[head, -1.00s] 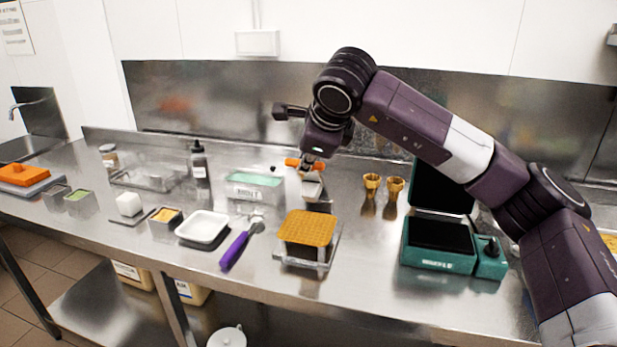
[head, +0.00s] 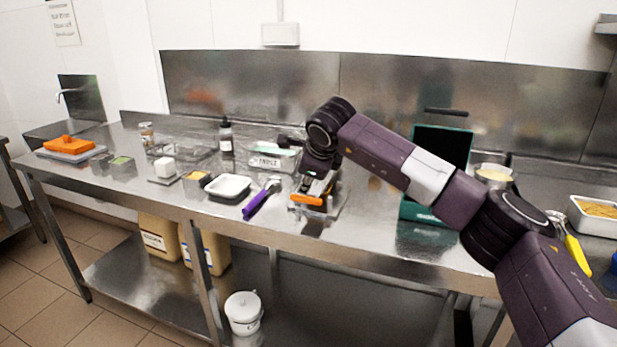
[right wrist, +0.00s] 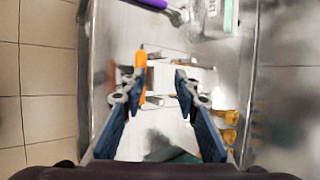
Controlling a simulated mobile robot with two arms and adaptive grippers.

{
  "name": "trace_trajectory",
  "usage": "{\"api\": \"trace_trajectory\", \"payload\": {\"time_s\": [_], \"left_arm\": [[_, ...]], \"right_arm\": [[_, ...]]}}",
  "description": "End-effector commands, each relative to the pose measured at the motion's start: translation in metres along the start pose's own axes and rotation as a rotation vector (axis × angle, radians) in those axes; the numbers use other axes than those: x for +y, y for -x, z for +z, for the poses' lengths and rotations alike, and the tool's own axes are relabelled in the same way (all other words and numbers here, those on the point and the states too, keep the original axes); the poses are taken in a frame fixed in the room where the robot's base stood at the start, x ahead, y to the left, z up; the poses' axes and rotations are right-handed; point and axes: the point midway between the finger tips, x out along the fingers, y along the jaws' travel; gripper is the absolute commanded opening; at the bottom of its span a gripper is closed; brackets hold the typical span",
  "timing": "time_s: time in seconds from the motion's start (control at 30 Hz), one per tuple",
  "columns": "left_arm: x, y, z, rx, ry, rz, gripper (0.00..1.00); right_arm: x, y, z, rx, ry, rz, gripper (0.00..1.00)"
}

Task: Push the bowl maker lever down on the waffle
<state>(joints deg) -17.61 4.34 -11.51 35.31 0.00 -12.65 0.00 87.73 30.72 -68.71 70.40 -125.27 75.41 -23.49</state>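The bowl maker (head: 343,199) stands at the table's front edge, mostly behind my right gripper (head: 313,186). Its lever's orange handle (head: 306,200) is low and toward the front edge, just below the gripper. In the right wrist view the orange handle (right wrist: 140,62) lies at the tip of the left-hand finger, seemingly touching it. My right gripper (right wrist: 158,82) has its fingers apart, with nothing held between them. The waffle is hidden in both current views; I cannot tell how closely the press sits on it. My left gripper is not in view.
A purple-handled tool (head: 256,203) and a white tray (head: 228,187) lie left of the bowl maker. A green waffle machine (head: 442,146) with its lid raised stands to the right, partly behind my arm. Golden cups (right wrist: 230,127) show in the wrist view.

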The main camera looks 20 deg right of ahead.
Motion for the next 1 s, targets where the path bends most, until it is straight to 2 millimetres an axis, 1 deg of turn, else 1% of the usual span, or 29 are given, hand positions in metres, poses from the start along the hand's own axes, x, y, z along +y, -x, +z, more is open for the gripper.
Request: {"api": "trace_trajectory", "payload": {"time_s": [0.03, 0.1, 0.17, 0.2, 0.27, 0.3, 0.37, 0.47, 0.7, 0.8, 0.9, 1.0], "left_arm": [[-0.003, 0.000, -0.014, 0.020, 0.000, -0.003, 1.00], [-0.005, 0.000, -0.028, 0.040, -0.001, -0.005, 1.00], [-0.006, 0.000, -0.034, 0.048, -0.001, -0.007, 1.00], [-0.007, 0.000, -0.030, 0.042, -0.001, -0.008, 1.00], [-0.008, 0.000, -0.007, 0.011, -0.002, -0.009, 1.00], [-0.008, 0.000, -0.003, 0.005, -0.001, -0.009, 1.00], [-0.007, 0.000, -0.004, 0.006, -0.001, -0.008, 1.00], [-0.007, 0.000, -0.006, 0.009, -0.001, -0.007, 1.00], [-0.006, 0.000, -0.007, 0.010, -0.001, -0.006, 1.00], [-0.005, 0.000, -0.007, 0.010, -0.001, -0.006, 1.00], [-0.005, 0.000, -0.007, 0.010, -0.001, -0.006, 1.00], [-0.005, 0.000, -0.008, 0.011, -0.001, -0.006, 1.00]], "right_arm": [[-0.001, 0.001, 0.000, -0.001, 0.000, -0.001, 0.30], [-0.001, 0.001, 0.000, -0.001, 0.000, -0.002, 0.30], [-0.001, 0.001, 0.000, -0.001, 0.000, -0.003, 0.30], [-0.002, 0.002, 0.001, -0.001, 0.000, -0.003, 0.30], [-0.002, 0.003, 0.001, -0.002, 0.000, -0.004, 0.30], [-0.002, 0.004, 0.001, -0.002, 0.000, -0.004, 0.30], [-0.002, 0.009, 0.001, -0.003, 0.000, -0.004, 0.30], [-0.003, 0.024, 0.001, -0.004, 0.001, -0.006, 0.30], [-0.004, 0.075, 0.001, -0.004, 0.001, -0.006, 0.30], [-0.003, 0.093, 0.000, -0.002, 0.000, -0.004, 0.30], [-0.003, 0.107, 0.000, -0.002, 0.000, -0.003, 0.30], [-0.002, 0.115, 0.000, -0.001, -0.001, -0.001, 0.30]]}}
